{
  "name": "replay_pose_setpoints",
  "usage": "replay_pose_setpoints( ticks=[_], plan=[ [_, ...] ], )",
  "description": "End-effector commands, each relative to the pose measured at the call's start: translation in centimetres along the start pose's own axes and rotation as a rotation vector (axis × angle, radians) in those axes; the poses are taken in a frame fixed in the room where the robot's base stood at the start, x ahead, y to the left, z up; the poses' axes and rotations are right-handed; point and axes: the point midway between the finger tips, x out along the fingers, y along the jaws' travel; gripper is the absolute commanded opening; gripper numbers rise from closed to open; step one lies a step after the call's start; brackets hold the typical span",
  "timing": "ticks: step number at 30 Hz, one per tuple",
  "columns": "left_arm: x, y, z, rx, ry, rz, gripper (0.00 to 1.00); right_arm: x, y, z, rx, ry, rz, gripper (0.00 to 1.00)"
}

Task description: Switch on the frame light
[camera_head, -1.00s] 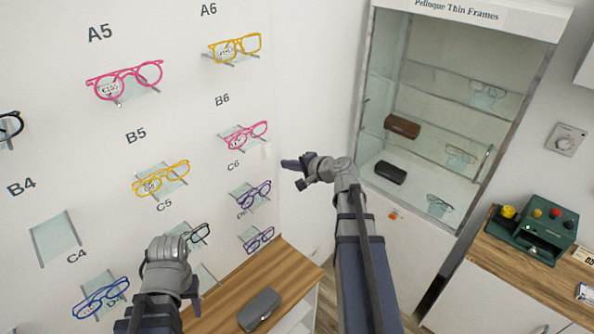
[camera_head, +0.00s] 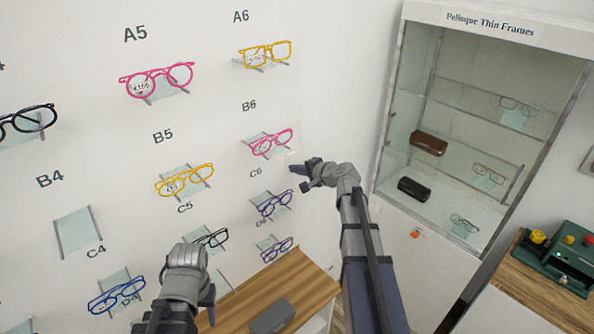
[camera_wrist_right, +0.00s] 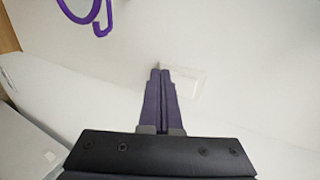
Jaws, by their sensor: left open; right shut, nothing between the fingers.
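A small, pale switch-like plate (camera_head: 292,157) is on the white wall, right of the B6 and C6 frames. It also shows, faint and pale, in the right wrist view (camera_wrist_right: 190,82), partly behind my fingertips. I cannot make out a rocker or whether it is on. My right gripper (camera_head: 295,168) is shut and empty, its tips pointing at the plate; it shows in the right wrist view (camera_wrist_right: 160,73) too. I cannot tell whether the tips touch it. My left gripper (camera_head: 209,303) is open, low at the left, over the wooden counter; its fingers are partly hidden.
Eyeglass frames, such as pink (camera_head: 272,142) and purple ones (camera_head: 273,203), sit on small wall shelves near my right arm. A glass cabinet (camera_head: 470,130) stands right of it. A grey case (camera_head: 271,316) lies on the wooden counter (camera_head: 245,297). A green device (camera_head: 560,262) is far right.

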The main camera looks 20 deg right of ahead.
Motion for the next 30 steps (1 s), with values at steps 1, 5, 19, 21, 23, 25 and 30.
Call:
replay_pose_setpoints(
  ticks=[1, 5, 19, 21, 23, 25, 30],
  plan=[
    [0.6, 0.1, 0.0, 0.001, 0.0, 0.0, 0.5, 0.9, 0.3, -0.1, -0.001, -0.002, 0.0, 0.0],
    [1.1, 0.1, -0.1, 0.002, 0.0, 0.0, 0.5, 1.4, 0.6, -0.1, -0.001, 0.0, 0.0, 0.0],
    [0.3, 0.0, 0.0, 0.002, 0.0, 0.0, 0.5, 1.3, -0.2, 0.0, -0.002, -0.002, 0.001, 0.0],
    [0.0, 0.0, 0.0, 0.002, 0.0, 0.0, 0.5, 1.1, -0.5, 0.0, -0.002, -0.002, 0.001, 0.0],
    [-0.3, 0.0, 0.0, 0.002, 0.0, 0.0, 0.5, 1.0, -0.8, 0.0, -0.001, -0.002, -0.001, 0.0],
    [-0.6, -0.1, 0.0, 0.002, 0.0, 0.0, 0.5, 0.9, -1.2, -0.1, 0.001, 0.0, -0.005, 0.0],
    [-0.8, -0.1, 0.1, 0.002, 0.0, 0.0, 0.5, 0.9, -1.5, -0.1, 0.002, 0.0, -0.007, 0.0]
  ],
)
